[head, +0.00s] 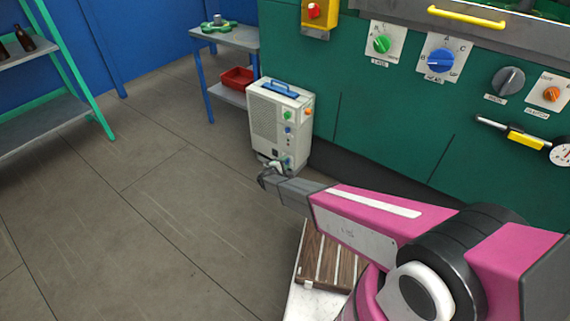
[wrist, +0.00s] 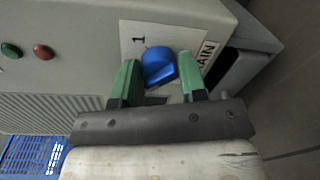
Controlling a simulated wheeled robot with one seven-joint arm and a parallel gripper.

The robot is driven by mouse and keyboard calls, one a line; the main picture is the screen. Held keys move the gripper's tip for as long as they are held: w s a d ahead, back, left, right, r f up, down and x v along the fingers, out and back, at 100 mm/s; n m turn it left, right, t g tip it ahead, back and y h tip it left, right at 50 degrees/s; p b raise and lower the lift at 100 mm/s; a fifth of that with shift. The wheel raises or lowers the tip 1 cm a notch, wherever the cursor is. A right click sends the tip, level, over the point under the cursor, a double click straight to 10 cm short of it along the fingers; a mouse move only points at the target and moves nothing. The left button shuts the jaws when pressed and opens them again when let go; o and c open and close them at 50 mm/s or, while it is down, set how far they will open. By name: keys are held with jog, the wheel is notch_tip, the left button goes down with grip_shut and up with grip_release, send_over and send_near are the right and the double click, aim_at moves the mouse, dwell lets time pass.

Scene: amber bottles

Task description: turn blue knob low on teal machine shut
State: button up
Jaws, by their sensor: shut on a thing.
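A blue knob (wrist: 158,68) sits on a white label plate with a "1" and letters ending "RAIN", low on a cream-grey cabinet (head: 265,117). My gripper (wrist: 158,74) has its green fingers on both sides of this knob, shut on it. In the head view my gripper (head: 268,175) reaches the cabinet's lower front, and the knob is small and hard to make out there. The large teal machine (head: 370,100) stands behind and to the right, with a big blue knob (head: 441,60) on its upper panel. My gripper is well away from that one.
Green (wrist: 11,50) and red (wrist: 43,51) buttons show on the cabinet face. A blue mesh crate (wrist: 35,155) shows below left in the wrist view. A wooden slatted piece (head: 325,262) lies under my arm. The floor at left is clear.

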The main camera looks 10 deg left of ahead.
jog(key=shift+a+r, duration=0.1)
jog(key=shift+r, duration=0.05)
jog(key=o, duration=0.9)
jog(key=v, duration=1)
jog(key=shift+s+a, duration=0.1)
jog(key=shift+s, duration=0.3)
jog(key=d+r+m+g+h, duration=0.1)
jog(key=d+r+m+g, duration=0.3)
jog(key=d, duration=0.6)
jog(key=d+r+m+g+h, duration=0.1)
jog(key=d+r+m+g, duration=0.15)
jog(key=d+r, duration=0.55)
jog(key=d+r+m+g+h, duration=0.1)
jog(key=d+r+m+g, duration=0.25)
jog(key=d, duration=0.75)
jog(key=s+d+r+m+g+y, duration=0.2)
jog(key=s+d+r+y, duration=0.1)
jog(key=s+d+r, duration=0.2)
jog(key=s+d+r+m+g+y, duration=0.2)
jog(key=s+d+r, duration=0.3)
jog(key=d, duration=0.3)
jog(key=s+d+r+m+g+y, duration=0.1)
jog(key=s+d+r+m+y, duration=0.2)
jog(key=d+r, duration=0.3)
jog(key=shift+s+d+r+g+y, duration=0.15)
jog(key=shift+s+r+g+y, duration=0.05)
jog(key=shift+s+r+y, duration=0.2)
jog(key=shift+s+d+r+g+y, duration=0.15)
jog(key=shift+s+r+g+y, duration=0.1)
jog(key=shift+s+y, duration=0.25)
